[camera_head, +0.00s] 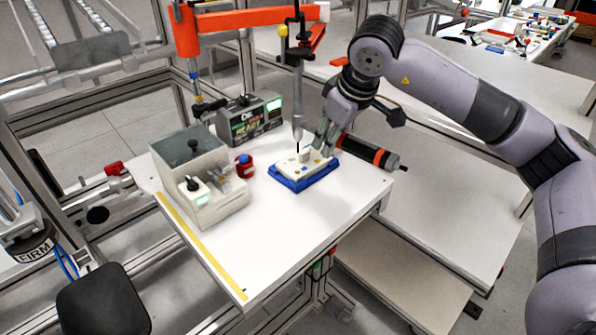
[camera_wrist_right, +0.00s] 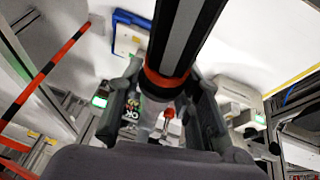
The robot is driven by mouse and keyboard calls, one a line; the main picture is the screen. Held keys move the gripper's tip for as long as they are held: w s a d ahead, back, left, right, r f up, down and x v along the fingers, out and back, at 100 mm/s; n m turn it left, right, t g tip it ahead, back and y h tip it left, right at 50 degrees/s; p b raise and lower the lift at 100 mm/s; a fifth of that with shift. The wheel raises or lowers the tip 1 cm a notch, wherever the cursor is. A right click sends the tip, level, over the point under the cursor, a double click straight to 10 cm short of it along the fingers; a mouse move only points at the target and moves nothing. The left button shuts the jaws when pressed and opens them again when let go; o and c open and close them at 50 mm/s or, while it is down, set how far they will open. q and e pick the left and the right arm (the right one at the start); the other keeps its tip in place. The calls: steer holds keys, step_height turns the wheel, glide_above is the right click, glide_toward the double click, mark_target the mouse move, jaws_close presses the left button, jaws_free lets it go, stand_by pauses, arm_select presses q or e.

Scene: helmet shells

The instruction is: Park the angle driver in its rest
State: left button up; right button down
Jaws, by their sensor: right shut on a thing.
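The angle driver (camera_head: 371,152) is a dark cylinder with an orange band. My right gripper (camera_head: 328,132) is shut on it near its left end and holds it tilted over the right edge of the white table. In the right wrist view the driver's grey and black body with an orange ring (camera_wrist_right: 168,78) runs up between the two fingers (camera_wrist_right: 165,112). The driver's end near the fingers is partly hidden in the head view. I cannot make out which thing is its rest. My left gripper does not show.
The white table (camera_head: 300,235) has a clear front half. On it stand a blue tray (camera_head: 292,184) with a pale part, a small red holder (camera_head: 244,170), a grey box unit (camera_head: 190,160) and a control box (camera_head: 252,120). A vertical driver (camera_head: 298,90) hangs from an orange arm (camera_head: 240,20).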

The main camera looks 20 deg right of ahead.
steer(key=shift+r, duration=0.1)
step_height(320, 180, up, 11)
steer(key=p, duration=0.8)
steer(key=shift+p, duration=0.35)
steer(key=shift+f, duration=0.2)
steer(key=shift+d, duration=0.65)
steer(key=d+p, duration=1)
steer(key=p, duration=1.6)
steer(key=shift+s+d, duration=0.15)
